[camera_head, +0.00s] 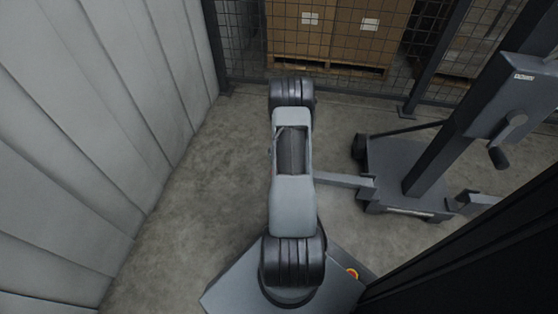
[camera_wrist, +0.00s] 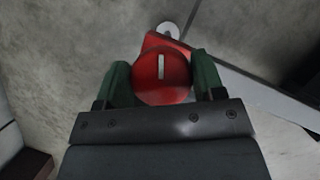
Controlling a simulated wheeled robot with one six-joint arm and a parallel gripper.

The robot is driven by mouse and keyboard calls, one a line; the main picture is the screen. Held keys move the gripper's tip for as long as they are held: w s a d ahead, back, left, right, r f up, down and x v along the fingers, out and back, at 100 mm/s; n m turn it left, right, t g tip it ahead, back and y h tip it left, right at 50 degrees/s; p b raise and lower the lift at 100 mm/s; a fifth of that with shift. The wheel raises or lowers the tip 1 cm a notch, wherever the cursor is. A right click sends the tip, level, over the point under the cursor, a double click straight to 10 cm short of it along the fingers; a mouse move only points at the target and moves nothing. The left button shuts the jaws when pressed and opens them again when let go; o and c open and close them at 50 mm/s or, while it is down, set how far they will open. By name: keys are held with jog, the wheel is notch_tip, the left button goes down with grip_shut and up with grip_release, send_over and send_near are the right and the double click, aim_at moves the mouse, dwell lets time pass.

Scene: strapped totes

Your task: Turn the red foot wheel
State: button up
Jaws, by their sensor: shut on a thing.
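The red foot wheel (camera_wrist: 162,78) shows in the wrist view as a round red knob with a white bar mark on its face. The mark stands nearly upright in the picture. My gripper (camera_wrist: 162,82) is shut on the wheel, with one green finger on its left side and one on its right. A red bracket and a pale round disc (camera_wrist: 168,30) show just beyond the wheel. In the head view my arm hides the wheel and my gripper.
A grey wheeled stand with a mast and a crank (camera_head: 510,135) is at right in the head view. A panelled wall (camera_head: 80,130) runs along the left. A mesh fence with boxes (camera_head: 325,30) closes the back. Bare floor (camera_head: 190,200) lies left of my arm.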

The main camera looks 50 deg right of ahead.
jog(key=shift+d+m+g+h+b, duration=0.15)
jog(key=shift+m+g+h+b, duration=0.4)
jog(key=shift+m, duration=1.15)
jog(key=shift+s+d+r+m, duration=0.1)
jog(key=shift+m, duration=0.2)
jog(key=o, duration=0.7)
jog(key=shift+o, duration=1.1)
jog(key=p+v, duration=0.6)
jog(key=v, duration=0.7)
jog(key=shift+a+r, duration=0.3)
jog(key=shift+a, duration=0.05)
jog(key=shift+s, duration=0.1)
